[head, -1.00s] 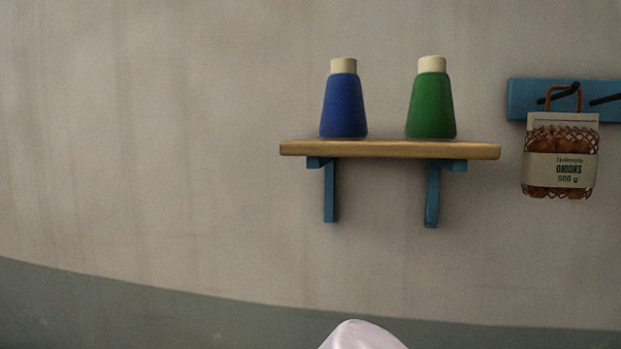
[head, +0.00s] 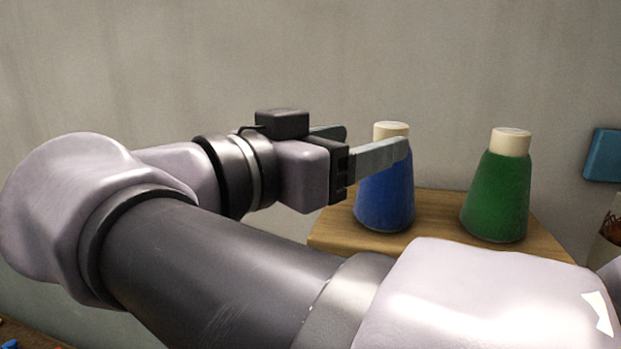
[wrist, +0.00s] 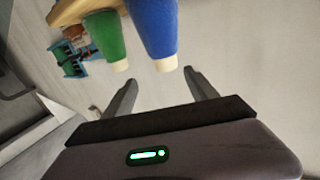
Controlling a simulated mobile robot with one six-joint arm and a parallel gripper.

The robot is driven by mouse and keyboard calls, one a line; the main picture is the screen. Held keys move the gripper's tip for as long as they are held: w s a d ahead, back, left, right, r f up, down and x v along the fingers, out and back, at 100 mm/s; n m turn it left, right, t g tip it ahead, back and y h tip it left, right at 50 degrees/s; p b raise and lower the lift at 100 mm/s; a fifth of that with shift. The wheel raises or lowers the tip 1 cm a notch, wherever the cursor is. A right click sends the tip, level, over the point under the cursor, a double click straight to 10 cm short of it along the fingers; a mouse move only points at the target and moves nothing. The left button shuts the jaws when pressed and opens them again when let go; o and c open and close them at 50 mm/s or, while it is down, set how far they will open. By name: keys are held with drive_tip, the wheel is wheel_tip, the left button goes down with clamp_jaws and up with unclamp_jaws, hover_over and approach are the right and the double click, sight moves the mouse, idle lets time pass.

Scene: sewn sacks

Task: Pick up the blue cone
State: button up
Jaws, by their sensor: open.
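The blue cone (head: 386,200), with a cream top, stands upright on a wooden wall shelf (head: 330,232). My gripper (head: 385,150) reaches in from the left at the height of the cone's upper part, and one finger covers some of its blue side. In the wrist view the blue cone (wrist: 155,25) appears upside down, beyond and between the two spread fingers of my gripper (wrist: 162,88). The jaws are open and hold nothing. Whether a finger touches the cone cannot be told.
A green cone (head: 497,195) stands upright on the shelf to the right of the blue one; it also shows in the wrist view (wrist: 105,37). A blue rack (head: 603,155) is on the wall at the right.

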sight(377, 136)
drive_tip(key=w, duration=0.1)
drive_tip(key=w+d, duration=0.1)
drive_tip(key=w, duration=0.1)
drive_tip(key=w+d, duration=0.1)
drive_tip(key=shift+w+f, duration=0.2)
drive_tip(key=shift+f, duration=0.05)
drive_tip(key=x, duration=0.1)
drive_tip(key=p+x, duration=0.1)
drive_tip(key=x, duration=0.1)
drive_tip(key=p+x, duration=0.1)
drive_tip(key=x, duration=0.1)
drive_tip(key=shift+s+d+f, duration=0.2)
drive_tip(key=shift+s+d, duration=0.05)
drive_tip(key=shift+d, duration=0.1)
drive_tip(key=shift+w+a, duration=0.1)
drive_tip(key=shift+w, duration=0.05)
drive_tip(key=shift+s+a, duration=0.15)
drive_tip(key=shift+s, duration=0.15)
drive_tip(key=c, duration=0.5)
drive_tip(key=shift+s+r, duration=0.1)
drive_tip(key=c, duration=0.3)
clamp_jaws()
